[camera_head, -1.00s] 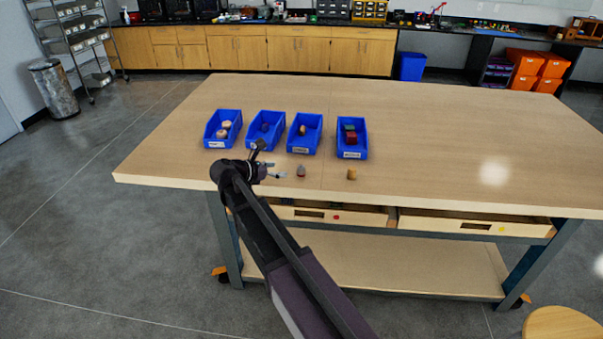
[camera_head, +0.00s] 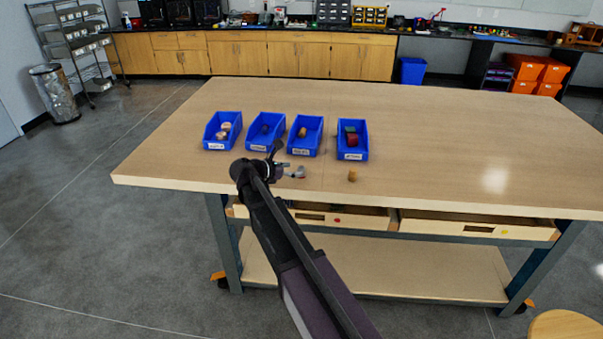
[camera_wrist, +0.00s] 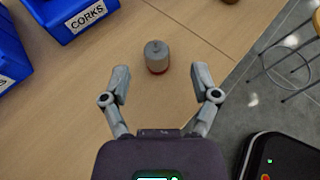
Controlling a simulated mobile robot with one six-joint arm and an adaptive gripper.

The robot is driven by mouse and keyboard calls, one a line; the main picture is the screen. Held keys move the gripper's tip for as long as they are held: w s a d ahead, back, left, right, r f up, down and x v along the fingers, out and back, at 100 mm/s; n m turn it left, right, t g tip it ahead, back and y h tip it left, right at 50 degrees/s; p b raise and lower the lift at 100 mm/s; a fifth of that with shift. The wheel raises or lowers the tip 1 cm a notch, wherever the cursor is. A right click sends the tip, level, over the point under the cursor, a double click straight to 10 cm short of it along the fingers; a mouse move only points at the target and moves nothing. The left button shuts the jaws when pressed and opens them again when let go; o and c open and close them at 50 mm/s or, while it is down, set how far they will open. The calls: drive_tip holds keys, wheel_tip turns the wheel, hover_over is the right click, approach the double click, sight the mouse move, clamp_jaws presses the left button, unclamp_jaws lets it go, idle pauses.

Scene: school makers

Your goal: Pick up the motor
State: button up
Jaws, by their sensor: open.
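The motor (camera_wrist: 157,57) is a small grey cylinder with a reddish base, on the wooden table top. In the wrist view it lies just beyond and between the open fingers of my gripper (camera_wrist: 161,82), apart from both. In the head view the motor (camera_head: 300,172) shows small at the tip of my gripper (camera_head: 292,172), near the table's front edge. The gripper is open and empty.
Several blue bins stand behind on the table (camera_head: 450,140), including one labelled CORKS (camera_wrist: 75,15). A small tan piece, perhaps a cork (camera_head: 352,176), lies to the right. Two drawers (camera_head: 475,225) sit partly open below. The table's right side is clear.

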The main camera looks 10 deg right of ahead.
sight(299, 168)
drive_tip(key=shift+b+x, duration=0.7)
drive_tip(key=shift+x, duration=1.65)
drive_tip(key=shift+w, duration=0.2)
drive_tip(key=shift+a, duration=0.1)
clamp_jaws()
